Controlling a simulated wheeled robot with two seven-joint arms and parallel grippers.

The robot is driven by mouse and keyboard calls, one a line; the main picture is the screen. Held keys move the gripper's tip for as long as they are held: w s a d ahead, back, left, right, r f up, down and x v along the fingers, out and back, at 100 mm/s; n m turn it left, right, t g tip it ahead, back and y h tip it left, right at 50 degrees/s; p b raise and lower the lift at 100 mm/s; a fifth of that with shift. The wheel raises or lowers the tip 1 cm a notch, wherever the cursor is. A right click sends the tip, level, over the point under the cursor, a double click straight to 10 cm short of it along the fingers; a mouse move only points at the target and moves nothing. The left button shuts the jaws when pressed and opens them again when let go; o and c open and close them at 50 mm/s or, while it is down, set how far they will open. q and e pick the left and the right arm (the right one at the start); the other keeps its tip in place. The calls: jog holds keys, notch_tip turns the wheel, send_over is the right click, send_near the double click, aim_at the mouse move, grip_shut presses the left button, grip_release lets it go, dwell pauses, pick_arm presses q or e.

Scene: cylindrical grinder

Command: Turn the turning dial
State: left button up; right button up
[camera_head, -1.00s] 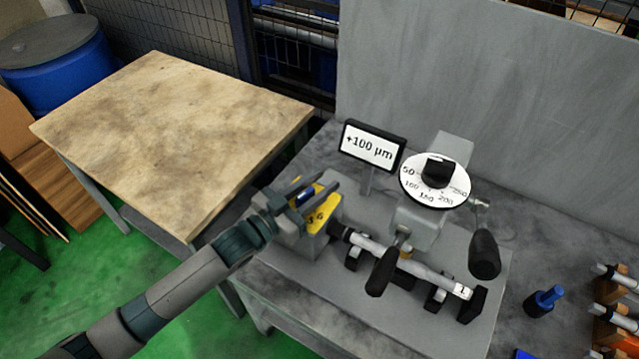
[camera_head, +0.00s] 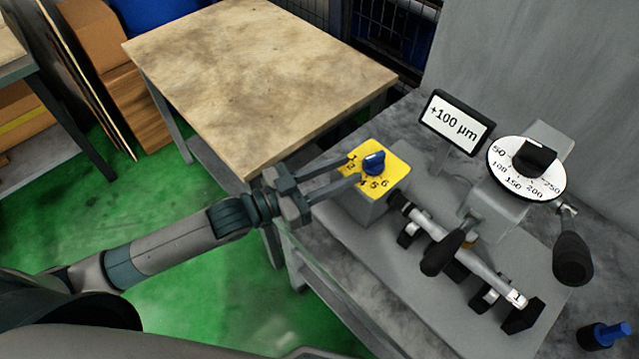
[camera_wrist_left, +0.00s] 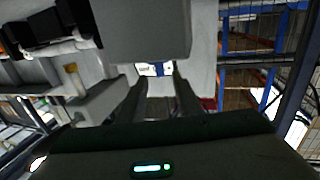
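A blue knob (camera_head: 374,163) sits on a yellow plate (camera_head: 398,158) with printed numbers, on top of a grey box at the left end of the grinder. A white round dial (camera_head: 512,180) with numbers from 50 to 250 and a black knob (camera_head: 535,156) stands further right. My right gripper is not in view.
A display (camera_head: 456,121) reads +100 µm behind the yellow plate. A shaft (camera_head: 470,257) lies across black supports, with black handles (camera_head: 441,253) beside it. A wooden-topped table (camera_head: 262,75) stands at the left. A blue-topped part (camera_head: 605,334) is at the lower right.

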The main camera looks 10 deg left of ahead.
pick_arm(q)
jog(key=b+v, duration=0.1)
jog(key=v, duration=0.4)
dwell(0.7)
